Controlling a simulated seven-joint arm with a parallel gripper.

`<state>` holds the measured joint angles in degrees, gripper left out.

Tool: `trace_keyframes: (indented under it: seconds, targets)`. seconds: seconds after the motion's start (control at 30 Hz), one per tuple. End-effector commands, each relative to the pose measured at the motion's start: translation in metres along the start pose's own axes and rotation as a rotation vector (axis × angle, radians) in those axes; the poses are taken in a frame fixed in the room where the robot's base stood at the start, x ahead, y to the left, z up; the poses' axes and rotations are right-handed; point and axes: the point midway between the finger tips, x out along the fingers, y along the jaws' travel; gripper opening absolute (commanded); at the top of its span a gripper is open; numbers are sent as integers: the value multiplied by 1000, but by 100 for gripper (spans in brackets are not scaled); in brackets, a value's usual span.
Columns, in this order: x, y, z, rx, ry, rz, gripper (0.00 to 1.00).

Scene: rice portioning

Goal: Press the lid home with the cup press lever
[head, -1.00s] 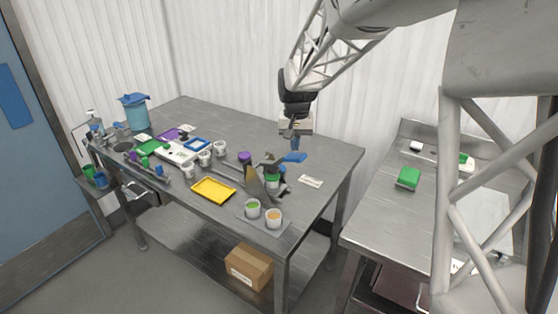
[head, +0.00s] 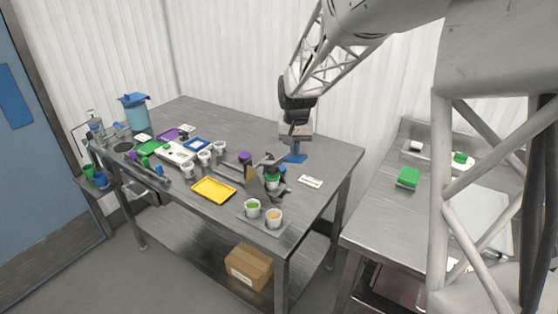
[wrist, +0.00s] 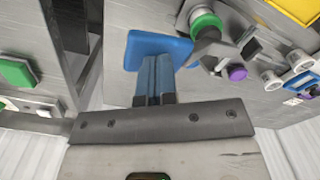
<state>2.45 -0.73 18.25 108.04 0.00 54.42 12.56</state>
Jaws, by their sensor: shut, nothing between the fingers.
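The cup press (head: 268,166) stands on the steel table near its right front part, a grey-black device with a blue lever pad (head: 294,158). In the wrist view the blue pad (wrist: 140,46) lies just beyond my fingertips. A cup with a green lid (head: 272,180) sits in the press; the lid also shows in the wrist view (wrist: 207,22). Whether the lid is fully seated I cannot tell. My gripper (head: 295,150) is shut and empty, pointing down at the pad. Its blue fingers (wrist: 155,66) overlap the pad in view; I cannot tell whether they touch.
A yellow tray (head: 213,190), several white cups (head: 205,158) and a purple-topped item (head: 244,156) lie left of the press. A white card (head: 311,181) lies right of it. The table's back right is clear.

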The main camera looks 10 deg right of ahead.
Motion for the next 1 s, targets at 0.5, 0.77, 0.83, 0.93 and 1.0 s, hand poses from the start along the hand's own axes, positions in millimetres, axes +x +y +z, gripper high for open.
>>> trace_keyframes:
  seconds: [0.5,0.77,0.83,0.93,1.0]
  targets:
    - [9,1,0,0,0,0,0]
    - [14,2,1,0,-1,0,0]
    - [16,2,1,0,-1,0,0]
    - [18,2,1,0,-1,0,0]
    - [20,2,2,0,-1,0,0]
